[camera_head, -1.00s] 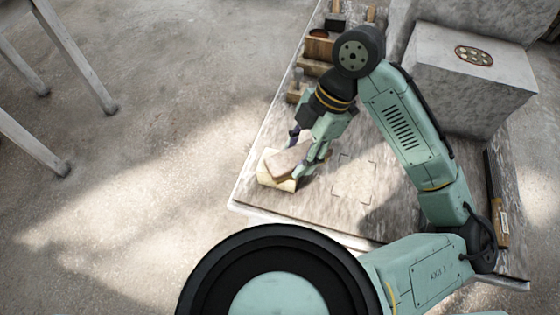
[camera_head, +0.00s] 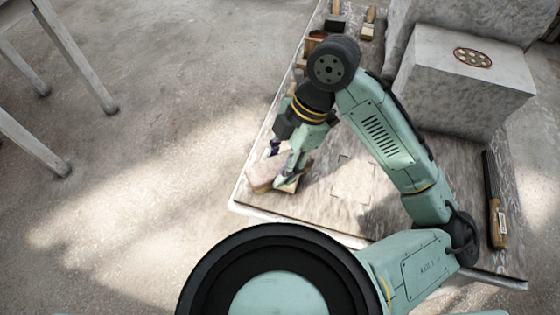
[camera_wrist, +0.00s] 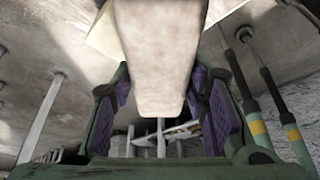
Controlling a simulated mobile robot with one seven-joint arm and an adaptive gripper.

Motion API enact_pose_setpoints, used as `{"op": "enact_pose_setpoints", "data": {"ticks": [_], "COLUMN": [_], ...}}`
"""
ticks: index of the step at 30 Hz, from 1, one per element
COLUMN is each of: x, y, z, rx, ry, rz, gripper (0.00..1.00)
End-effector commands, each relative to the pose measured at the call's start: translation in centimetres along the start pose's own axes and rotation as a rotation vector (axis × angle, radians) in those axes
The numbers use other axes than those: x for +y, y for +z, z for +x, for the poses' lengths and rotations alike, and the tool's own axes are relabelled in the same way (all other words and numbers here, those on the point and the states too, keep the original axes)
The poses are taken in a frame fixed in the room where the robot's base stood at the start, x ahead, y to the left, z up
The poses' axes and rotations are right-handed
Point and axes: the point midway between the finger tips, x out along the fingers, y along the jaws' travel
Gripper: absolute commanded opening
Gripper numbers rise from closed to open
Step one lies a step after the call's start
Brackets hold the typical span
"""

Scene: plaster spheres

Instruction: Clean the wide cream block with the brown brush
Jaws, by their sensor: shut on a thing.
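My gripper (camera_head: 279,165) is shut on a flat brownish-pink block-shaped thing, which I take to be the brown brush (camera_head: 262,174). The brush fills the space between the purple finger pads in the wrist view (camera_wrist: 160,60). Its bristle side is hidden. The wide cream block (camera_head: 290,188) lies under the brush near the table's front left corner, mostly covered by brush and fingers. Its pale yellowish edge also shows behind the brush in the wrist view (camera_wrist: 104,36). The brush looks to be on top of the block; I cannot tell whether they touch.
A tool with a wooden handle (camera_head: 499,228) lies at the table's right edge. Smaller brushes (camera_head: 368,24) and wooden items stand at the back left. A big grey plaster block (camera_head: 465,95) stands at the back right. The table middle (camera_head: 350,180) is clear.

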Motion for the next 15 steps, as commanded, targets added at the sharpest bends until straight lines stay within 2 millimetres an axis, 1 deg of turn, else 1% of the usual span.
{"op": "enact_pose_setpoints", "data": {"ticks": [9,15], "x": [0.0,0.0], "y": [0.0,0.8], "z": [-0.1,-1.3], "rx": [0.0,-0.002], "ry": [0.001,0.001], "rz": [0.002,0.004], "gripper": [0.19,0.19]}}
